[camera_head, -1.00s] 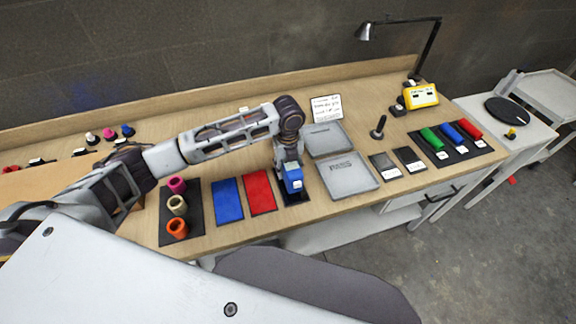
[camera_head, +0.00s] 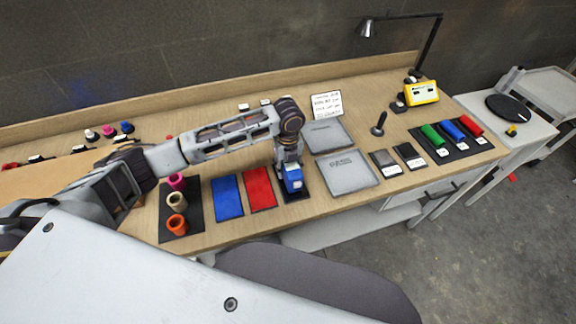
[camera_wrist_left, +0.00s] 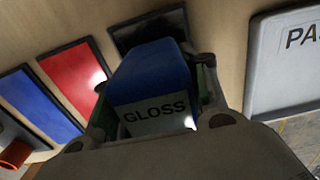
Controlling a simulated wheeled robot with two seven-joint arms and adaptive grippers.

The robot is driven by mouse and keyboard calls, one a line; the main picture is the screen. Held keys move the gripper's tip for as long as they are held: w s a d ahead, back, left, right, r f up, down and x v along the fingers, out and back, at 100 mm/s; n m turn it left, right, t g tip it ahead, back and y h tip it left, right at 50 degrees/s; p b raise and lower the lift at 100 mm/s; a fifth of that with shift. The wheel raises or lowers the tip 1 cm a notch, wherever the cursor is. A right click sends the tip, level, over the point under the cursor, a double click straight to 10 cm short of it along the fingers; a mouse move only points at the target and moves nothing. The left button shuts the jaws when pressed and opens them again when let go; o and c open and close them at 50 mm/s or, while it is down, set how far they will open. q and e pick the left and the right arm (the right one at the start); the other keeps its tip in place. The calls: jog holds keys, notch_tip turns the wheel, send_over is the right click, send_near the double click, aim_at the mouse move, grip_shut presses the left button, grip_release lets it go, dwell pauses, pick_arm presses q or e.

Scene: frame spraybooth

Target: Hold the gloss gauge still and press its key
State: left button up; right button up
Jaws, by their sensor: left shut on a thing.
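The gloss gauge (camera_head: 293,180) is a blue block at the front middle of the bench, right of the red panel. In the left wrist view the gauge (camera_wrist_left: 150,85) shows a white label reading GLOSS. My left gripper (camera_head: 291,168) points down over the gauge and is shut on it, with a finger on each side in the left wrist view (camera_wrist_left: 155,100). A dark pad (camera_head: 311,184) lies beneath and around the gauge; I cannot tell whether they touch. The gauge's key cannot be made out. My right gripper is not in view.
A blue panel (camera_head: 227,197) and a red panel (camera_head: 260,188) lie left of the gauge. A grey tray marked PASS (camera_head: 347,174) is close on its right. Colored rolls stand on a black mat (camera_head: 194,214) at left. A yellow device (camera_head: 421,94) sits at back right.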

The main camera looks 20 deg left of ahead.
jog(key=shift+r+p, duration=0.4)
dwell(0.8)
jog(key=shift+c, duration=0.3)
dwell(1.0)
